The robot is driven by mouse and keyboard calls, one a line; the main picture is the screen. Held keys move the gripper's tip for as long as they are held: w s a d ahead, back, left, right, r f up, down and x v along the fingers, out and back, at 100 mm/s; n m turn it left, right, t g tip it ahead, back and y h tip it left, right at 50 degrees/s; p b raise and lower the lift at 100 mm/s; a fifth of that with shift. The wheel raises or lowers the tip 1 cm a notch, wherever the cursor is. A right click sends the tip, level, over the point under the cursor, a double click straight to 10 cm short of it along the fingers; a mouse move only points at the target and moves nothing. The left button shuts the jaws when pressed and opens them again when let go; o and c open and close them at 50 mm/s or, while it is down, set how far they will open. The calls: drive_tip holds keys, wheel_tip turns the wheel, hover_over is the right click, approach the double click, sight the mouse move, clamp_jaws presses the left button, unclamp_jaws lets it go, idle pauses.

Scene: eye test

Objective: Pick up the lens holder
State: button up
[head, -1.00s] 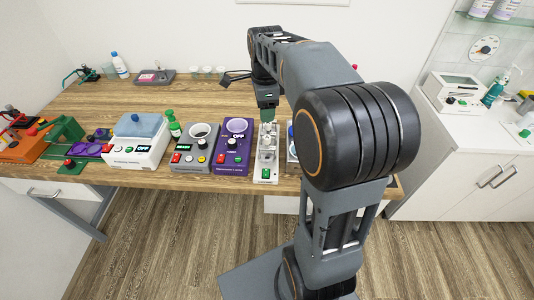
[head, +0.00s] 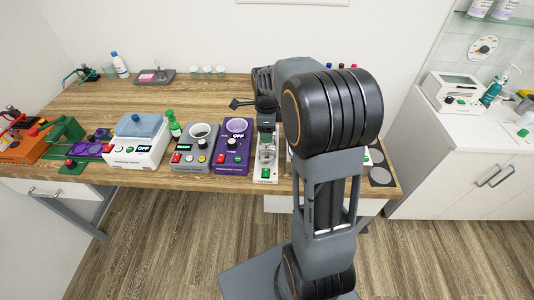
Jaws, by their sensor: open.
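No thing can be told for certain as the lens holder. A narrow white device (head: 266,174) with a green button stands near the table's front edge; small pale parts (head: 267,151) show on its upper half. My gripper (head: 267,136) is open and hangs over the far half of this device. Its fingertips are small and dark here, and whether they touch anything cannot be told. My arm hides what lies just right of the device.
A purple device (head: 232,157), a grey device (head: 194,160) and a white box with a blue lid (head: 137,143) stand in a row to the left. Small cups (head: 208,71) stand at the back.

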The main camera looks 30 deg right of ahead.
sight(267, 149)
drive_tip(key=shift+f, duration=1.85)
clamp_jaws()
